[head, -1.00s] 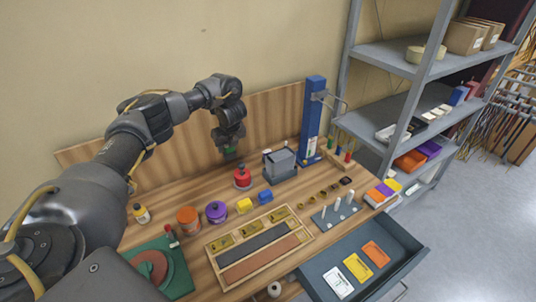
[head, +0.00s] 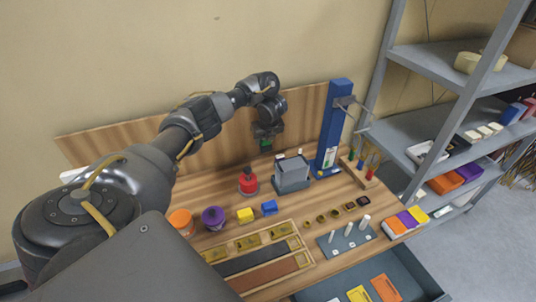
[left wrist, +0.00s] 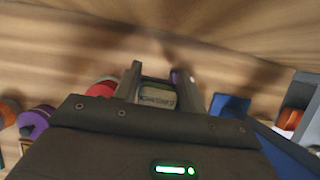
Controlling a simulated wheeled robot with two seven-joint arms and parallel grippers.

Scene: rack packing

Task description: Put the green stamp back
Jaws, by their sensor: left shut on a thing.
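My left gripper (head: 266,136) is shut on the green stamp (head: 265,144), held above the back of the wooden bench, between the red pot and the grey box. In the left wrist view the held stamp (left wrist: 158,95) sits between the two fingers, with a pale face showing; its lower part is hidden. A small wooden rack (head: 352,176) with upright coloured handles, green and red among them, stands at the bench's right end. I cannot tell which of its places are empty. My right gripper is not in view.
A tall blue post (head: 334,125) stands between the held stamp and the rack. A grey box (head: 291,172) and a red pot (head: 248,183) stand in front. Blue and yellow blocks, a wooden tray (head: 312,262) and an open drawer (head: 425,285) lie nearer. Grey shelves (head: 420,65) rise at right.

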